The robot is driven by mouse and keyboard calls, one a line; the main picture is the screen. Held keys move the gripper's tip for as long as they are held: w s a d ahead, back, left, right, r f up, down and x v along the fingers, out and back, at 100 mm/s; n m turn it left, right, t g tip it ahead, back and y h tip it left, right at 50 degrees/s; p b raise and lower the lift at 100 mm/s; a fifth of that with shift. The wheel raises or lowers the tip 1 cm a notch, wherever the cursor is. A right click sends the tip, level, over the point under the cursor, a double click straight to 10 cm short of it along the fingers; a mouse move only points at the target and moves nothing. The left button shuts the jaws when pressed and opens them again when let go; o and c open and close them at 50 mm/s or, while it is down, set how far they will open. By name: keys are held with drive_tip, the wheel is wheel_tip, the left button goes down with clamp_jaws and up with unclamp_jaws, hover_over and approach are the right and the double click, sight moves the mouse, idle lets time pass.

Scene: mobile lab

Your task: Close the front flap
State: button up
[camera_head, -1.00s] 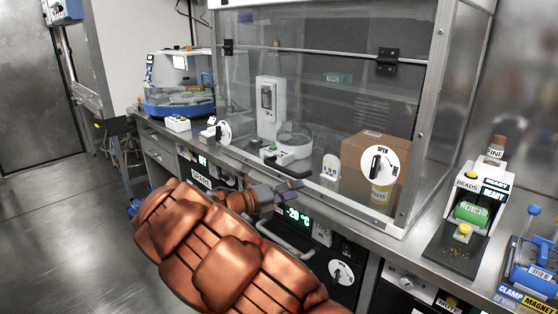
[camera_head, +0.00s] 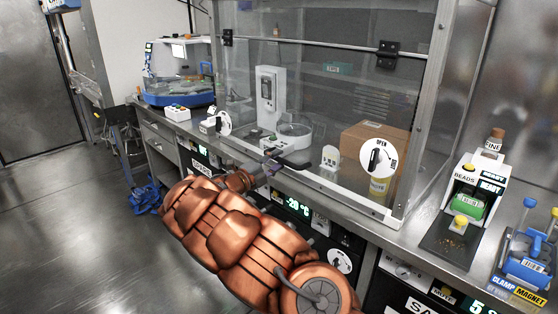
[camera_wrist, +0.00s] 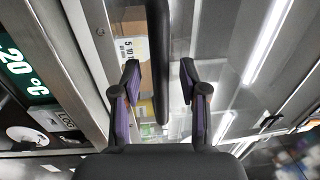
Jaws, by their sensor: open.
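The front flap (camera_head: 330,110) is a clear panel hanging from hinges on the front of the cabinet, seen in the head view. I cannot tell whether its lower edge is fully seated. A dark bar handle (camera_head: 292,164) sits at its lower edge. My gripper (camera_head: 272,167) is at this handle, at the end of my copper-coloured arm. In the wrist view, the open purple-padded fingers (camera_wrist: 159,82) stand on either side of the dark handle bar (camera_wrist: 159,45), with visible gaps. A round white dial marked OPEN (camera_head: 378,158) is at the flap's lower right.
Behind the clear panel stand a white device (camera_head: 270,95), a round dish (camera_head: 294,134) and a cardboard box (camera_head: 365,142). A beads dispenser (camera_head: 472,200) and a clamp magnet (camera_head: 525,270) stand on the counter at right.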

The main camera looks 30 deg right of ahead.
drive_tip(key=shift+w+d+r, duration=0.1)
drive_tip(key=shift+w+d, duration=0.05)
drive_tip(key=shift+d, duration=0.45)
clamp_jaws()
idle(0.3)
